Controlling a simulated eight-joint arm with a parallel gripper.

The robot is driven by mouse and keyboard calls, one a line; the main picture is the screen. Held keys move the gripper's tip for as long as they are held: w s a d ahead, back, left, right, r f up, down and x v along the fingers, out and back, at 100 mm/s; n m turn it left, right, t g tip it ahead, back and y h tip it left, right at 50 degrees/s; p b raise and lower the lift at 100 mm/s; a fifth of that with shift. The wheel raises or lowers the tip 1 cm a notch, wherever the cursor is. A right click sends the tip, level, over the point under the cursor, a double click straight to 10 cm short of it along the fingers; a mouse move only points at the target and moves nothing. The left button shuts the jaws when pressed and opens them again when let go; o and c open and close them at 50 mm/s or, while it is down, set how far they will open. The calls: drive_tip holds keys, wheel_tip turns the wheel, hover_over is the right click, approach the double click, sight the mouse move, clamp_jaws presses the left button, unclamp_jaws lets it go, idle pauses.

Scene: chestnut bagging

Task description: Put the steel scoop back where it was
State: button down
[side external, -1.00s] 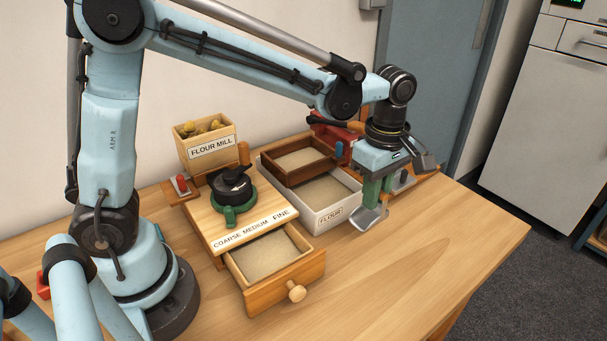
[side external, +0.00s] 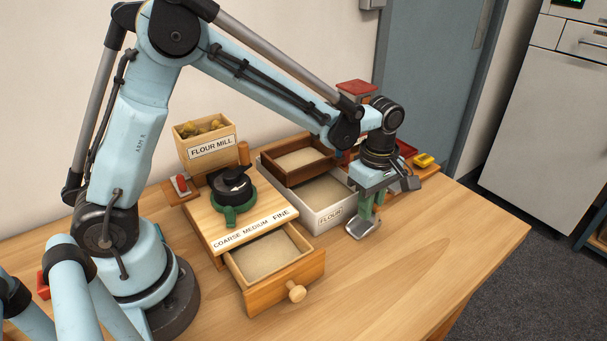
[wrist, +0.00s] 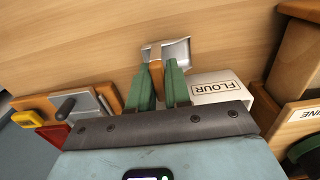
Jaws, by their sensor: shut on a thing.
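The steel scoop (side external: 362,228) hangs under my gripper (side external: 367,208), its metal pan low over the table, just right of the flour bin's front corner. In the wrist view the scoop's pan (wrist: 176,52) shows beyond the green fingers, and its wooden handle (wrist: 157,76) lies between them. My gripper (wrist: 160,84) is shut on the scoop's handle. I cannot tell whether the pan touches the table. The white flour bin (side external: 330,219) stands left of the scoop; its label also shows in the wrist view (wrist: 222,88).
The flour mill (side external: 245,232) stands left with its drawer (side external: 290,275) pulled out. A brown wooden tray (side external: 298,177) sits over the bin's back part. The table's front right is clear.

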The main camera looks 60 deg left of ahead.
drive_tip(key=shift+f, duration=0.15)
drive_tip(key=c, duration=1.1)
unclamp_jaws()
wheel_tip(320, 180, up, 12)
drive_tip(key=shift+s+a+f+m+t, duration=0.25)
drive_tip(key=shift+s+a+m+t, duration=1)
drive_tip(key=shift+s+m, duration=1.35)
drive_tip(key=shift+s+a+f+m+t, duration=0.3)
drive_tip(key=shift+s+a+m+t, duration=1.2)
drive_tip(key=shift+m, duration=1.9)
drive_tip(key=shift+s+a+f+m+t, duration=0.25)
drive_tip(key=shift+s+a+m+t, duration=0.65)
drive_tip(key=shift+s+m, duration=1.85)
drive_tip(key=shift+w+m, duration=0.25)
